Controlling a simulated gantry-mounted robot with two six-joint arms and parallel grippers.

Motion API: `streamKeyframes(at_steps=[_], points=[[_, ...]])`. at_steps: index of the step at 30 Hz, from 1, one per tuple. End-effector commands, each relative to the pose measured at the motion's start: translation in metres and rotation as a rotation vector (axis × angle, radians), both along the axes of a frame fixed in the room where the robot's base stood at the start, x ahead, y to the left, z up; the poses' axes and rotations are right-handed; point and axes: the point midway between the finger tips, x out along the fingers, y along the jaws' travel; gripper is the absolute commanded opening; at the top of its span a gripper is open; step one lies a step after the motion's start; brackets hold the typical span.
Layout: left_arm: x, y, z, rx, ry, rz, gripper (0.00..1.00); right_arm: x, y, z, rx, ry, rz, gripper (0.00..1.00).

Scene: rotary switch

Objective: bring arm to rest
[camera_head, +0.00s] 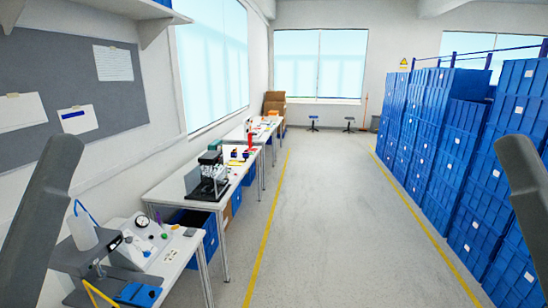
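A grey link of my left arm (38,215) rises along the left edge of the head view. A grey link of my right arm (528,185) shows at the right edge. Neither gripper is in the frame, so I cannot see whether they are open or shut. A workbench (190,262) stands at the lower left. On it are a round dial gauge (142,221) and small knobs or parts, too small to tell apart. I cannot make out which of them is a rotary switch.
More benches run along the left wall, with a black machine (208,178) on one. Tall stacks of blue crates (470,150) line the right side. The grey floor (330,220) between the yellow lines is clear. A shelf (110,10) juts out at the upper left.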

Motion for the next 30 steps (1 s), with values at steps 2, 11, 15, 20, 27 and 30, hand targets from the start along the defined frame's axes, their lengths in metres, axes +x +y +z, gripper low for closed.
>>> streamKeyframes(at_steps=[2, 11, 15, 20, 27, 30], points=[[0.0, 0.0, 0.071, 0.0, 0.0, 0.0, 1.0, 0.0, 0.0, 0.071, 0.0, 0.0, 0.0, 0.5], [0.0, 0.0, 0.193, -0.001, 0.001, 0.001, 1.0, 0.0, 0.0, 0.193, 0.0, 0.0, 0.0, 0.5], [0.001, 0.0, 0.208, -0.001, 0.001, 0.001, 1.0, 0.0, 0.0, 0.208, 0.0, 0.0, 0.0, 0.5], [0.0, 0.0, 0.204, -0.001, 0.001, 0.001, 1.0, 0.0, 0.0, 0.204, 0.0, 0.001, 0.0, 0.5], [0.0, 0.0, 0.148, -0.001, 0.001, 0.001, 1.0, 0.0, 0.0, 0.148, 0.0, 0.0, 0.0, 0.5], [0.0, 0.0, 0.1, -0.001, 0.001, 0.001, 1.0, 0.0, 0.0, 0.1, 0.0, 0.001, 0.0, 0.5]])
